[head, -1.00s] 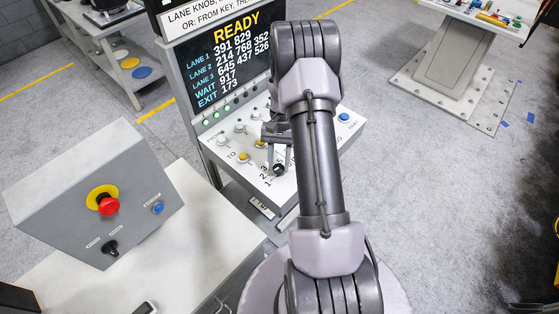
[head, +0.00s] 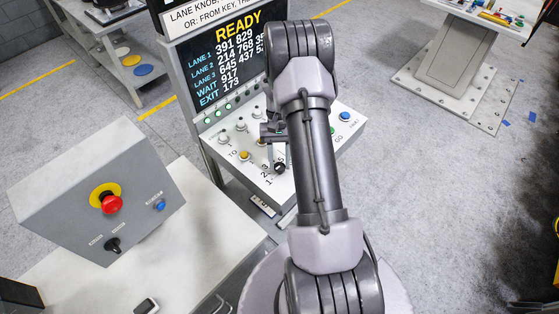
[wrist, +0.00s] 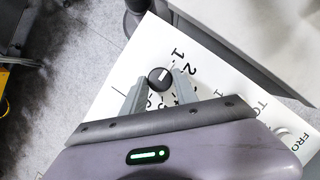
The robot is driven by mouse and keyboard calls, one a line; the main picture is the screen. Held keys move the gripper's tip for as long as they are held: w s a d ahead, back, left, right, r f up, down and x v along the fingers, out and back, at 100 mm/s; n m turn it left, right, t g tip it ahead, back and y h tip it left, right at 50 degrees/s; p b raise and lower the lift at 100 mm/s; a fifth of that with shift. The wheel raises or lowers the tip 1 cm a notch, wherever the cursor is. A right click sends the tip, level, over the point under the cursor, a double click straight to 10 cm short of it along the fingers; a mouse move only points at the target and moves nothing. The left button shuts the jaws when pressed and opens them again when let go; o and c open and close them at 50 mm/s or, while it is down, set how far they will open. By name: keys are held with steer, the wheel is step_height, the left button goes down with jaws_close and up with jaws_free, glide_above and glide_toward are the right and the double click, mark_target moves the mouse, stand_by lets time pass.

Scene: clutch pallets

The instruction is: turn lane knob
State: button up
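The lane knob (wrist: 160,79) is a small round black knob with a white pointer line, on the white sloped panel (wrist: 112,85). In the wrist view the pointer slants to the upper right, toward the printed 1 and 2; I cannot tell exactly which it marks. The knob also shows in the head view (head: 280,168), just below my gripper (head: 278,153). In the wrist view my gripper (wrist: 159,76) is open, its two grey fingers on either side of the knob. The right finger is very close to it; contact cannot be told. Other digits are partly hidden by the fingers.
The display (head: 222,62) behind the panel reads READY with lane numbers; my arm covers its right part. Several white and yellow buttons lie left of the knob, and a blue button (head: 345,116) right. A grey box with a red stop button (head: 112,204) stands at the left.

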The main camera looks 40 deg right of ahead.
steer(key=o, duration=0.3)
steer(key=p+v, duration=0.2)
steer(key=v, duration=1.5)
steer(key=shift+w+r+p, duration=0.1)
steer(key=shift+r+p, duration=0.05)
steer(key=shift+p, duration=0.2)
steer(key=s+a+r+n+t+h+b, duration=0.1)
steer(key=s+a+r+t+b, duration=0.15)
steer(key=a+b, duration=0.65)
steer(key=s+a+r+n+t+h+b, duration=0.1)
steer(key=s+a+r+n+t+b, duration=0.15)
steer(key=a+b, duration=0.7)
steer(key=s+a+f+t+b, duration=0.1)
steer(key=s+a+f, duration=0.2)
steer(key=s+a, duration=0.1)
steer(key=s+a+f+t+b, duration=0.1)
steer(key=s+a+f, duration=0.2)
steer(key=s+a, duration=0.2)
steer(key=s+a+f+t+y+b, duration=0.1)
steer(key=s+a+f+t, duration=0.1)
steer(key=s+a+f, duration=0.1)
steer(key=shift+s+a+b, duration=0.3)
steer(key=shift+s+a, duration=0.35)
steer(key=shift+a, duration=0.05)
